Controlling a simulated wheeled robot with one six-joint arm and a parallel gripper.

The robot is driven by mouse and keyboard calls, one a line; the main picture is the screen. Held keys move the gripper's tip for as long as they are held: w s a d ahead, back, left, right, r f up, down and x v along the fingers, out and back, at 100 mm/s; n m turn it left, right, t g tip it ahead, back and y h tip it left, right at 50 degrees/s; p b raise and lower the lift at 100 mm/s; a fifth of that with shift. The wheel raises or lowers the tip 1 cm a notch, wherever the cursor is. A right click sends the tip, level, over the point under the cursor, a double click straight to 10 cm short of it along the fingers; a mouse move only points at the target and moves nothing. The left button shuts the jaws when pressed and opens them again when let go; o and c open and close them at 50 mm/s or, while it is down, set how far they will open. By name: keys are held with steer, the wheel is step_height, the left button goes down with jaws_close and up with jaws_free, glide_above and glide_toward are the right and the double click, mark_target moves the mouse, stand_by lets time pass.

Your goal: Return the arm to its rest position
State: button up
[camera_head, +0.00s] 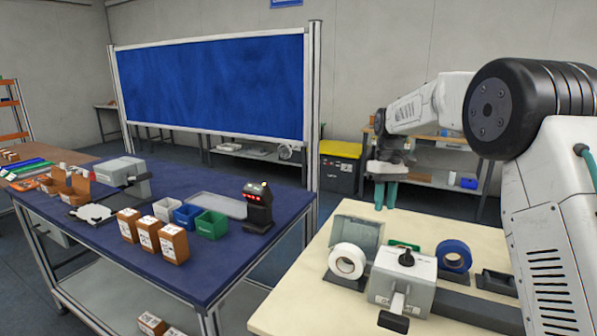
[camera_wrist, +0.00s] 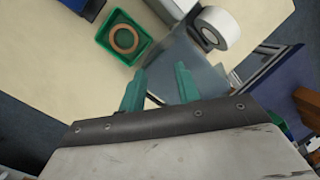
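My arm reaches out from the right of the head view, above the cream table (camera_head: 290,309). My gripper (camera_head: 385,205) hangs pointing down near the table's far edge, with its green fingers a little apart. In the wrist view the two green fingers of my gripper (camera_wrist: 160,80) stand apart with nothing between them. Beyond the fingertips lie a green tray (camera_wrist: 103,50) with a tan ring (camera_wrist: 125,39) in it and a white tape roll (camera_wrist: 217,28).
The cream table holds a grey dispenser (camera_head: 403,275), a white tape roll (camera_head: 347,261) and a blue tape roll (camera_head: 453,256). A blue table (camera_head: 185,272) at left bears several brown boxes (camera_head: 174,244), small bins (camera_head: 210,224) and a black scanner (camera_head: 257,207).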

steer(key=s+d+r+m+t, duration=0.1)
steer(key=s+r+m+t, duration=0.1)
steer(key=s, duration=2.1)
steer(key=s+d+r+m+t, duration=0.1)
steer(key=s+m, duration=0.3)
steer(key=s, duration=1.9)
steer(key=shift+d+r+t+h, duration=0.3)
steer(key=shift+d+r+t, duration=0.1)
steer(key=shift+t, duration=0.2)
